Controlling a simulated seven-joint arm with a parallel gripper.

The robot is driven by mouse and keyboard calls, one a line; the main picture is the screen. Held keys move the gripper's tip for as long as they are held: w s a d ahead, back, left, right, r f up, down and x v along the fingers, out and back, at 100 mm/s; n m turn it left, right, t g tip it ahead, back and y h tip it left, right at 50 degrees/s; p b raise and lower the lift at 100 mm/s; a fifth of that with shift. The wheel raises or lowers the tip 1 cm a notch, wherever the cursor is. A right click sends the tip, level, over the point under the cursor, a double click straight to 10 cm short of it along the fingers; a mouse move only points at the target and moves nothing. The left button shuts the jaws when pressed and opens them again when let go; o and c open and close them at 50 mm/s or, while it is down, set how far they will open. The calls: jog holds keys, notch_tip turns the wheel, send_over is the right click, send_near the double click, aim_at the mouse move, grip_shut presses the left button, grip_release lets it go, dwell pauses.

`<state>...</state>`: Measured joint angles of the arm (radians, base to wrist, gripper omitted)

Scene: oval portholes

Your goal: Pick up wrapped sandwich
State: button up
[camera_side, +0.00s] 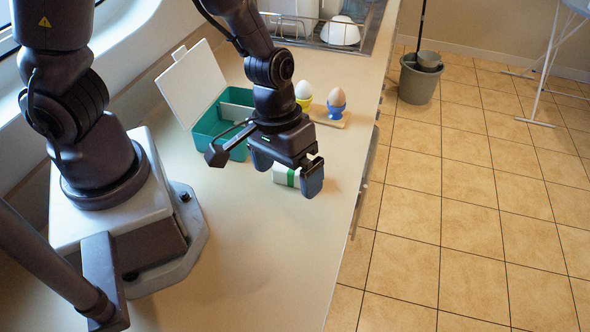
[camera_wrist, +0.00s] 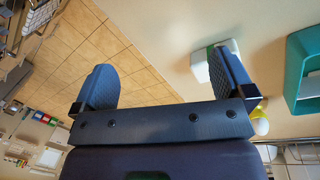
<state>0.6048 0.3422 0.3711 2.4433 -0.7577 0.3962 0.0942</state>
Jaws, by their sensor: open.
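The wrapped sandwich (camera_side: 281,174), a small white block with a green band, lies on the counter. In the side view it shows between and behind my fingers and is partly covered by them. My gripper (camera_side: 287,171) is open, pointing down near the sandwich. In the wrist view my gripper (camera_wrist: 164,82) has its two fingers wide apart with nothing between them. There the sandwich (camera_wrist: 201,68) shows behind the right finger, which hides part of it. I cannot tell the exact gap between finger and sandwich.
A teal lunchbox (camera_side: 203,131) with a white divider and open white lid (camera_side: 190,83) stands behind my gripper. A white egg (camera_side: 303,90) and brown egg (camera_side: 337,97) sit in cups by a wooden board (camera_side: 325,119). The counter's front is clear; its right edge drops to the floor.

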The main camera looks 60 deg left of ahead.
jog(key=w+a+f+n+t+y, duration=0.1)
jog(key=w+a+f+n+y, duration=0.15)
jog(key=a+f, duration=0.2)
jog(key=n+t+y, duration=0.2)
jog(key=y, duration=0.1)
send_over(290, 172)
jog(key=shift+f, duration=0.1)
jog(key=shift+h, duration=0.25)
jog(key=shift+x, duration=3.6)
jog(key=shift+d, duration=0.1)
jog(key=c, duration=0.6)
